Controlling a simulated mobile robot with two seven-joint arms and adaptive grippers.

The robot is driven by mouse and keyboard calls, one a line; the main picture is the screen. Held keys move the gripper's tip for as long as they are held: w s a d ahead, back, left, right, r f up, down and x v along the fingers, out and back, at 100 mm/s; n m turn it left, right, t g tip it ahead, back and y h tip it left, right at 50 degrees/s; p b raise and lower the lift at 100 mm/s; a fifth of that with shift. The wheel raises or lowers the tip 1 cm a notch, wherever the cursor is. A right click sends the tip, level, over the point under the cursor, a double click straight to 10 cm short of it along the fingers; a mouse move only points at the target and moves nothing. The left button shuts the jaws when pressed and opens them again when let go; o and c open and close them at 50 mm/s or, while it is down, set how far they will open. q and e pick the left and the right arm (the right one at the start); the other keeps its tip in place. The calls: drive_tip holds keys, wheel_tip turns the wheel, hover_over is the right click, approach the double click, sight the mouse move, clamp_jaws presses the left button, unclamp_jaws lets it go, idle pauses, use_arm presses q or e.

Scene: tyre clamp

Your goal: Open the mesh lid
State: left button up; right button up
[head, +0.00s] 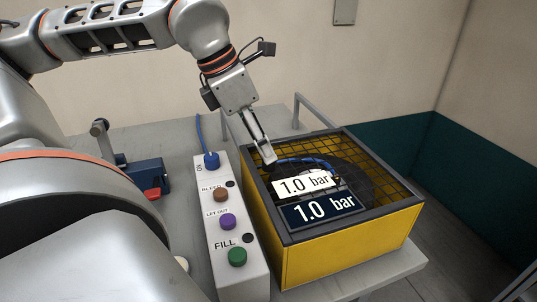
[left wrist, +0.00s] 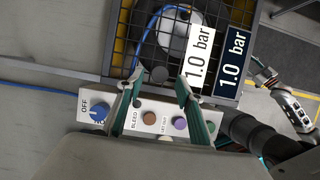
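The mesh lid (head: 385,178) lies shut on top of the yellow box (head: 350,245), a grid in a dark frame. Through it a dark tyre and a blue hose show. The lid also shows in the left wrist view (left wrist: 178,12). My left gripper (head: 269,160) points down at the lid's left edge.
A control panel (head: 226,240) with a blue knob and brown, purple and green buttons stands left of the box. A blue vice-like device (head: 146,175) sits farther left. Two signs reading 1.0 bar (head: 310,210) show over the lid. Grey rails stand behind the box.

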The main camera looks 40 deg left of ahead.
use_arm(q)
drive_tip(key=shift+x, duration=1.9)
clamp_jaws()
